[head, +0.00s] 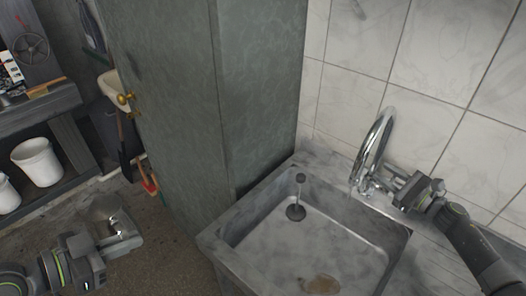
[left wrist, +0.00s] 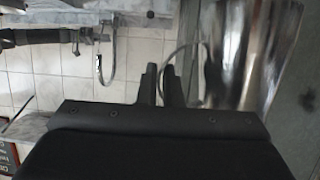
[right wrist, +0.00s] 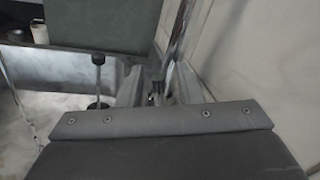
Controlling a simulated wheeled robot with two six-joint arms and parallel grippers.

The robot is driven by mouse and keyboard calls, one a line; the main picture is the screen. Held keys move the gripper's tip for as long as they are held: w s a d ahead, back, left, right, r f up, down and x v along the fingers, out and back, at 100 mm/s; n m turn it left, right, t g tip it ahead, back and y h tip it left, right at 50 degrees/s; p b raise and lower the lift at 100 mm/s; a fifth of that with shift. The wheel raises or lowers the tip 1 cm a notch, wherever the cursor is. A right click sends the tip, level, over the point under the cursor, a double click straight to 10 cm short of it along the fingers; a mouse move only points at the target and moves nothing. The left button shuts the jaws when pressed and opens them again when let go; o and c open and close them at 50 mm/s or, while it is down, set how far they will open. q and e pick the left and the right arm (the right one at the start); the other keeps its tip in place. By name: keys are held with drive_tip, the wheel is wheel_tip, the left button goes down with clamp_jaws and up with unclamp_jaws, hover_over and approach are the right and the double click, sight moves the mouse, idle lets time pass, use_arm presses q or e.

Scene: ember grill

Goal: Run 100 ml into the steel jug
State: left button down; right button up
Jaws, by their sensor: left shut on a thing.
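The steel jug (head: 108,214) is at the lower left of the head view, over the floor left of the sink. My left gripper (head: 88,243) is shut on its handle; in the left wrist view the closed fingers (left wrist: 172,86) meet at the thin handle beside the shiny jug (left wrist: 248,50). The jug's inside is hidden. The chrome tap (head: 374,150) arches over the sink. My right gripper (head: 393,186) is at the tap's base, its fingers apart on either side of a small dark part in the right wrist view (right wrist: 157,90). I cannot tell whether water runs.
The stone sink (head: 345,213) is at the lower middle, with a dark plunger-like plug (head: 296,212) and a brown stain in its basin. A tall green cabinet (head: 200,90) stands left of it. White buckets (head: 37,161) stand on a shelf at far left. Tiled wall closes the right.

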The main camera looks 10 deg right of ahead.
drive_tip(key=shift+c, duration=0.4)
clamp_jaws()
use_arm(q)
drive_tip(key=shift+f+b, duration=0.55)
drive_tip(key=shift+b, duration=0.05)
use_arm(e)
drive_tip(key=shift+w+d+m, duration=0.35)
drive_tip(key=shift+d+m, duration=0.1)
drive_tip(key=shift+m, duration=0.35)
use_arm(q)
drive_tip(key=shift+f, duration=0.25)
use_arm(e)
drive_tip(key=shift+w+d+r+m, duration=0.15)
drive_tip(key=shift+w+d+m, duration=0.15)
drive_tip(key=shift+m, duration=0.3)
drive_tip(key=shift+o, duration=0.4)
unclamp_jaws()
